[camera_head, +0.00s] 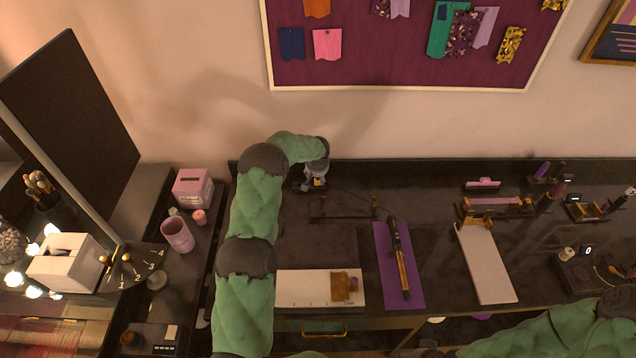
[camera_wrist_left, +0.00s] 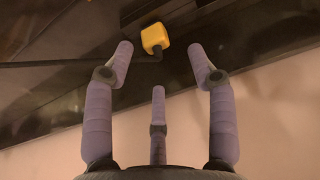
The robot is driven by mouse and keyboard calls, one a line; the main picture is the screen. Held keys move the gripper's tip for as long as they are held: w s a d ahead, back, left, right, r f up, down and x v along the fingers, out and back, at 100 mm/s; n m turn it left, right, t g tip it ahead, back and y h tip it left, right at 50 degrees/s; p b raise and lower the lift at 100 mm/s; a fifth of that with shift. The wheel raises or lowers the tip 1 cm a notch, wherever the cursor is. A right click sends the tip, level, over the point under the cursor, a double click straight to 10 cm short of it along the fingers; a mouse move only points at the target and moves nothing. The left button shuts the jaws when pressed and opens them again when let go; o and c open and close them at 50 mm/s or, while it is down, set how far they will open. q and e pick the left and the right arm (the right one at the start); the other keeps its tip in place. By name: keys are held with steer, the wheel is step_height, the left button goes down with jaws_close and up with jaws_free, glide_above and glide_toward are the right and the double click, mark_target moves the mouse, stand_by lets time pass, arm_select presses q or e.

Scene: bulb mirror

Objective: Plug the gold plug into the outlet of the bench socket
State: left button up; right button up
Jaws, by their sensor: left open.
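The gold plug (camera_wrist_left: 155,38) shows in the left wrist view just beyond my fingertips, with a dark cord running left from it. It appears to lie on the dark bench (camera_head: 450,180). My left gripper (camera_wrist_left: 161,62) is open, its fingers on both sides of the plug's line and not touching it. In the head view my left gripper (camera_head: 315,184) reaches down at the back left of the bench, with a bit of yellow at its tips. I cannot clearly identify the bench socket. My right arm shows at the bottom right; its gripper is out of view.
A black and gold styling iron (camera_head: 403,262) lies on a purple mat (camera_head: 383,255); a thin dark cord runs from it toward my left gripper. A low rack (camera_head: 345,209) stands between them. A white board (camera_head: 300,288) and a pale panel (camera_head: 485,262) lie nearer the front.

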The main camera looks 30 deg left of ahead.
mark_target(318, 179)
arm_select(q)
steer(key=shift+w+f, duration=0.15)
steer(key=shift+f, duration=0.45)
steer(key=shift+p+x, duration=0.3)
steer(key=shift+x, duration=1.75)
steer(key=shift+d, duration=0.1)
steer(key=c, duration=1.1)
